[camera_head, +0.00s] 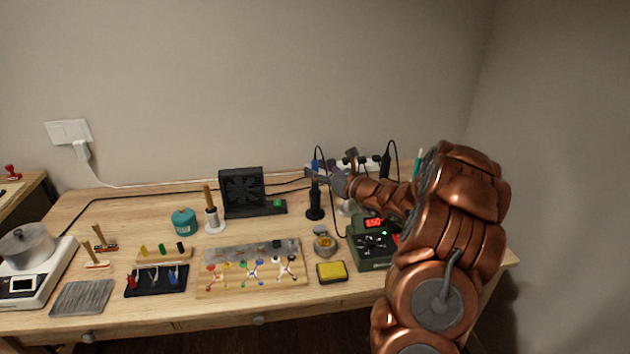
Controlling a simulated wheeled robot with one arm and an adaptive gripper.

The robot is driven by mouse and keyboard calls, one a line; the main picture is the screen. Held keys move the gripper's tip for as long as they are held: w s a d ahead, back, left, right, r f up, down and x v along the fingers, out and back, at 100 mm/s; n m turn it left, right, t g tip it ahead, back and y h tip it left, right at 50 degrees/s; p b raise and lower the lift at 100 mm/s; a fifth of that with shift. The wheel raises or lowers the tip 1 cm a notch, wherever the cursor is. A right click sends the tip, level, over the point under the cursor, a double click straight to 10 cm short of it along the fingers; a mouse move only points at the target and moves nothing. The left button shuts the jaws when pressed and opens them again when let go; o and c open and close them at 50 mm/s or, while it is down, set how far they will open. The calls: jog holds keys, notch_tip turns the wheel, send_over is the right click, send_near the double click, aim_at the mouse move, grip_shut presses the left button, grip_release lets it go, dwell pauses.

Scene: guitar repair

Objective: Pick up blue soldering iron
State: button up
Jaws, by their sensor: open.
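My copper-coloured arm reaches in from the right. My gripper (318,177) is grey, small in the picture and open, at the back right of the desk. A dark upright iron in a black stand (315,208) is right at the fingertips, with a cable looping up from it. The gripper overlaps its upper part, so I cannot tell whether they touch. A small blue patch (315,165) shows just behind the fingertips. I cannot tell whether it belongs to an iron or a plug. Another dark upright iron (385,166) with a cable stands to the right, partly behind my arm.
A green soldering station (370,245) with a red display stands below my arm. A yellow sponge (331,271) and a tip-cleaner pot (324,242) are in front. A black fan unit (242,190) stands left of the gripper. A white power strip (370,164) is behind.

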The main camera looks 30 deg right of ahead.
jog(key=shift+w+a, duration=0.2)
jog(key=shift+w, duration=0.4)
jog(key=shift+c, duration=0.2)
grip_shut()
